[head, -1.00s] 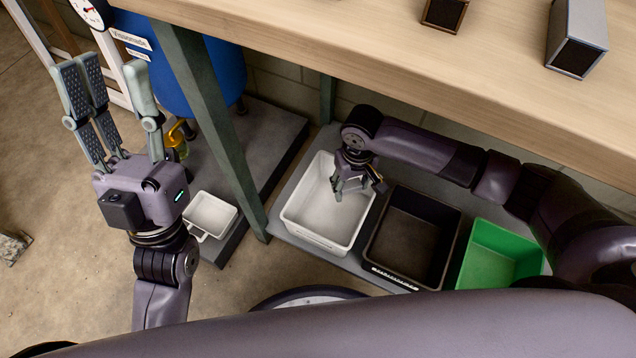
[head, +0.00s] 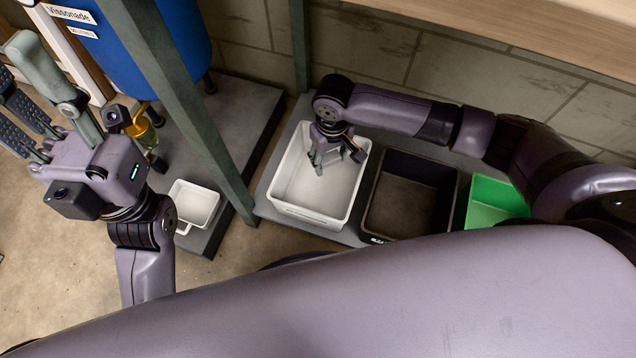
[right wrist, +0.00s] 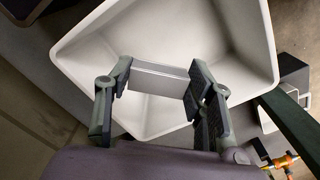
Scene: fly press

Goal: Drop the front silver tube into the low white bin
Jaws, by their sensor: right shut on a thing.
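The low white bin (head: 288,192) stands at the left of a row of bins under the workbench. My right gripper (head: 337,160) points down over it. In the right wrist view, the right gripper (right wrist: 158,85) is shut on a silver tube (right wrist: 158,78), with a finger on each end. The tube shows against the white bin's inside (right wrist: 200,35). In the head view the tube is hidden or too small to make out. My left gripper (head: 22,78), at the far left, has its fingers spread and nothing between them.
A black bin (head: 375,215) and a green bin (head: 492,203) stand to the right. A green bench leg (head: 190,100) rises left of the white bin. A small white pan (head: 195,203) sits beyond it, near a blue drum (head: 185,40). The workbench (head: 540,25) overhangs behind.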

